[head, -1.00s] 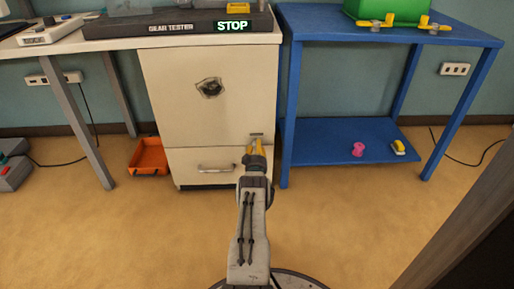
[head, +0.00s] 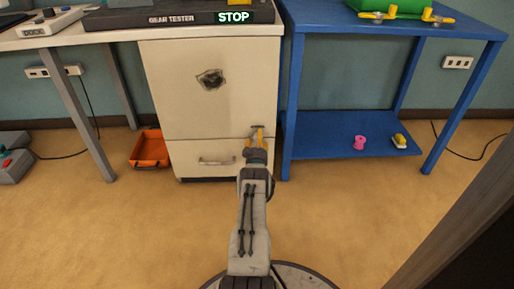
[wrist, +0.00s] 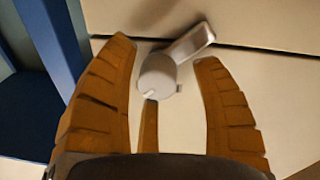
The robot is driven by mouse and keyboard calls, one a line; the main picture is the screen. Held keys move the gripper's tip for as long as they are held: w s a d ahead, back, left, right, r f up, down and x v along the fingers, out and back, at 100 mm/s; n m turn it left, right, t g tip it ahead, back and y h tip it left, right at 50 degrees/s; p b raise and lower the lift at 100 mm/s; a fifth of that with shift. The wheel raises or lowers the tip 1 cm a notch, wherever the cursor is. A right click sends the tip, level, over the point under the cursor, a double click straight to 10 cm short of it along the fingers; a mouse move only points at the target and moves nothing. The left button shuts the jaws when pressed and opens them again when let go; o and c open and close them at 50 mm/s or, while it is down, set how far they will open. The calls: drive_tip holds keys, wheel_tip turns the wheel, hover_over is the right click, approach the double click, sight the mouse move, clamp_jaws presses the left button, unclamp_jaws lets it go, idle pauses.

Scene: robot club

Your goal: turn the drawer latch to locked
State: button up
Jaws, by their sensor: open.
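The drawer latch (wrist: 160,76) is a grey round knob with a flat lever, seen close in the wrist view. Its lever slants to the upper right there, reaching the dark seam of the cabinet front. In the head view the latch (head: 257,127) is small, near the right edge of the white cabinet (head: 205,110), close to the seam above the drawer (head: 215,168). My gripper (head: 255,135) is open, its yellow fingers at the latch. In the wrist view my gripper (wrist: 168,70) has its fingers on both sides of the knob. Contact cannot be told.
A blue table (head: 375,30) with a low shelf stands right of the cabinet; its blue leg is close to the fingers at the left of the wrist view. An orange bin (head: 150,150) lies on the floor left of the cabinet. The floor in front is clear.

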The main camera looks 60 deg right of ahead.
drive_tip(key=v, duration=1.1)
drive_tip(key=shift+a, duration=0.35)
drive_tip(key=shift+o, duration=0.2)
drive_tip(key=shift+s, duration=0.15)
drive_tip(key=shift+c, duration=0.2)
